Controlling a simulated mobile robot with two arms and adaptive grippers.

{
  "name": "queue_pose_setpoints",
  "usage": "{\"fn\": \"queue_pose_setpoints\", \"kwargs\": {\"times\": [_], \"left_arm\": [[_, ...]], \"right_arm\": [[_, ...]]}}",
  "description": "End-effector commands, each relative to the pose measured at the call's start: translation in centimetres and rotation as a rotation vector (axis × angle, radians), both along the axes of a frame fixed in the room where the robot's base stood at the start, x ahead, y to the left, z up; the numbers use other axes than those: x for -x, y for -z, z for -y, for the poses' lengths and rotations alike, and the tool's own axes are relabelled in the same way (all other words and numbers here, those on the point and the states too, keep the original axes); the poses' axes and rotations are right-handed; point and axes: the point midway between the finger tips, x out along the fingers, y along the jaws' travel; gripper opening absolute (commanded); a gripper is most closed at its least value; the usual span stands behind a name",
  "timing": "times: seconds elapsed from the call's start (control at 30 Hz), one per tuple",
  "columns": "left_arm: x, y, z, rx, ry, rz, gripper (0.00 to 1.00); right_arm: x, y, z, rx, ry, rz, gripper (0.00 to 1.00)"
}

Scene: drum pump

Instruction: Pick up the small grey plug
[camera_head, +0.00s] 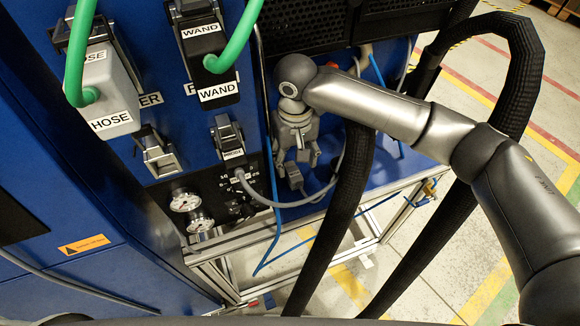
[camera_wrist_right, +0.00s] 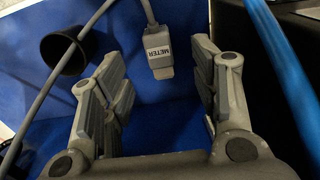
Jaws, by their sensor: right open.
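The small grey plug (camera_wrist_right: 160,66) shows in the right wrist view with a label reading METER and a grey cable from its top end. It lies against a blue surface. In the head view the plug (camera_head: 294,176) is just below my right gripper (camera_head: 299,158). My right gripper's two fingers (camera_wrist_right: 158,75) stand apart with the plug seen between them. I cannot tell how far the plug is beyond the fingertips. My left gripper is in neither view.
Black hoses (camera_head: 340,212) hang right of the gripper. A dark round cup-like part (camera_wrist_right: 66,54) and a blue tube (camera_wrist_right: 285,65) flank the plug.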

Motion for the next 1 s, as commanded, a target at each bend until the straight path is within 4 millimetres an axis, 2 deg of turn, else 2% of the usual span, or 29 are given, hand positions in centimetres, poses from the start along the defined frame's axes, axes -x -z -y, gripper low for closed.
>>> {"fn": "queue_pose_setpoints", "kwargs": {"times": [0.1,0.3,0.47,0.63,0.73,0.93,1.0], "left_arm": [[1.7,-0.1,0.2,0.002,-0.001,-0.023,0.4],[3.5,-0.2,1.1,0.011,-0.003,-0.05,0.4],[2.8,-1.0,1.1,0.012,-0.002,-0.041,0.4],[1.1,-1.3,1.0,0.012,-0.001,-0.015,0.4],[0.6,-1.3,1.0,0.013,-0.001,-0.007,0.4],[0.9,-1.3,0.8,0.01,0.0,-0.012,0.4],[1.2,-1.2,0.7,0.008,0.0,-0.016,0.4]], "right_arm": [[0.0,1.8,0.0,0.001,0.001,-0.003,0.55],[0.0,3.3,0.1,0.0,-0.001,-0.001,0.55],[0.2,5.4,0.4,0.001,0.001,-0.003,0.55],[0.2,7.7,0.4,0.001,0.0,-0.002,0.55],[0.1,8.2,0.4,-0.001,-0.001,0.001,0.55],[0.1,8.2,0.4,-0.001,-0.001,0.001,0.55],[0.2,8.2,0.4,-0.001,-0.001,0.001,0.46]]}}
